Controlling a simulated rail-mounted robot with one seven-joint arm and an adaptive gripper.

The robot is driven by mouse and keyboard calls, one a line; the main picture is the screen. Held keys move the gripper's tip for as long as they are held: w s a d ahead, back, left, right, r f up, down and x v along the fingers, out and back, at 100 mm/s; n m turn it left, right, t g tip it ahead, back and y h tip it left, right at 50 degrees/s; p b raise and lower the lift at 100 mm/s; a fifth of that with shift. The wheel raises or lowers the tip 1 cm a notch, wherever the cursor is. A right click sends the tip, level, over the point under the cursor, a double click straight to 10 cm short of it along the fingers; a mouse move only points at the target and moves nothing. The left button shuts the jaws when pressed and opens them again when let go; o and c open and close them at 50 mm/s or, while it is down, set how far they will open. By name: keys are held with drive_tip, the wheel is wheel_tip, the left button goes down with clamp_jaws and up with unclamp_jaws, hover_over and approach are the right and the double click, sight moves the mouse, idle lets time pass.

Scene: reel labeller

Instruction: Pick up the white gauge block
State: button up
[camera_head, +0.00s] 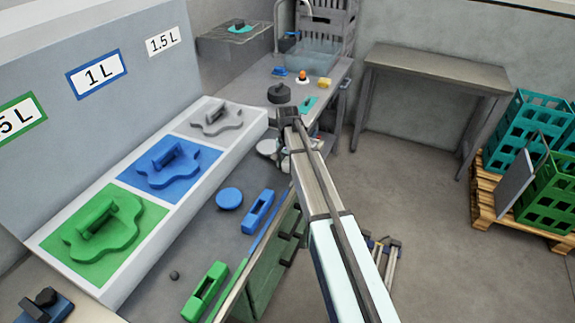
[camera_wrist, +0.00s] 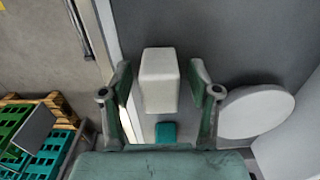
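The white gauge block (camera_wrist: 158,80) stands out in the wrist view, a pale box with rounded edges between the two fingers. My gripper (camera_wrist: 160,92) is open, with one finger on each side of the block and a narrow gap showing at both sides. In the head view my gripper (camera_head: 284,158) is low over the bench behind my arm, and its fingers are mostly hidden. I cannot make out the block in that view.
A white disc (camera_wrist: 257,110) lies close to the right finger; the head view shows it too (camera_head: 267,147). A small teal piece (camera_wrist: 165,132) is just below the block in the wrist view. A blue disc (camera_head: 229,198) and blue holder (camera_head: 258,211) lie nearby.

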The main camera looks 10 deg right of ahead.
clamp_jaws()
drive_tip(key=shift+r, duration=0.1)
